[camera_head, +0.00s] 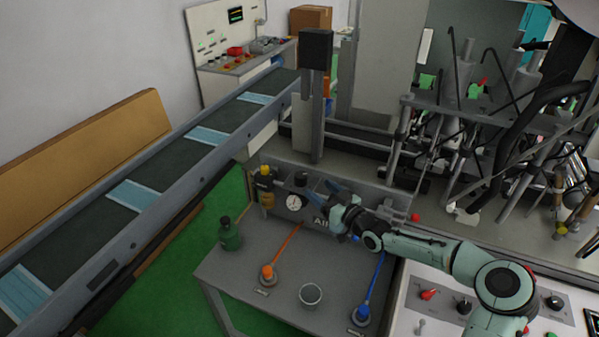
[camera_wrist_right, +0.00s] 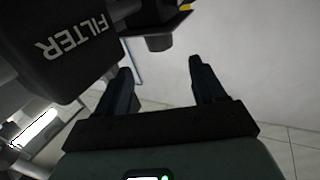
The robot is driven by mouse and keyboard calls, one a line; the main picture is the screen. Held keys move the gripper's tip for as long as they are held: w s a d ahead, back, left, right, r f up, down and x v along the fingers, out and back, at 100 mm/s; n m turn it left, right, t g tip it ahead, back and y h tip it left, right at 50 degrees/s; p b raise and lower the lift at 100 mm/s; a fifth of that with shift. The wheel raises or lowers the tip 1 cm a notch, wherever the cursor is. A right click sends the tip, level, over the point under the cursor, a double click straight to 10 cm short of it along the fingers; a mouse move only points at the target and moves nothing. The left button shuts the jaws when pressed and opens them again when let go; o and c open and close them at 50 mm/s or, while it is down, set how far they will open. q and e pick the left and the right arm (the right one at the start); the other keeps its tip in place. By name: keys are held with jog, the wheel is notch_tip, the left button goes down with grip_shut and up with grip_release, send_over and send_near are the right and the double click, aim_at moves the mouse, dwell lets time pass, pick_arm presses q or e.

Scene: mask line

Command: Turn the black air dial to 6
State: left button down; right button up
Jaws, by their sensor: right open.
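A round white gauge (camera_head: 294,202) sits on the grey panel, with a black knob (camera_head: 301,179), which looks like the air dial, just above it. In the right wrist view a short black cylinder (camera_wrist_right: 158,43), probably this dial, shows beyond the fingertips. My right gripper (camera_head: 322,190) is close to the right of the dial. Its dark fingers (camera_wrist_right: 160,68) are apart and nothing is between them. I cannot read any number on the dial. My left gripper is not in view.
A black block marked FILTER (camera_wrist_right: 75,45) is close to the left finger in the wrist view. A yellow-brown filter bowl (camera_head: 266,190) stands left of the gauge. A green bottle (camera_head: 230,234) and a clear cup (camera_head: 310,295) are on the grey table (camera_head: 240,275).

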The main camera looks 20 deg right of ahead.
aim_at(303, 175)
jog(key=p+x, duration=0.1)
jog(key=x, duration=0.3)
jog(key=p+x, duration=0.1)
jog(key=x, duration=0.4)
jog(key=shift+r+p, duration=0.2)
jog(key=shift+p, duration=0.2)
jog(key=shift+w+a+f, duration=0.1)
jog(key=shift+w+f, duration=0.15)
jog(key=shift+w, duration=0.45)
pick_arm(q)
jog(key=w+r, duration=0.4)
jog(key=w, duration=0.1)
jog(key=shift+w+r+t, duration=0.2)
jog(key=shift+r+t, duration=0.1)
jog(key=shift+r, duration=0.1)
pick_arm(e)
jog(key=shift+s, duration=0.15)
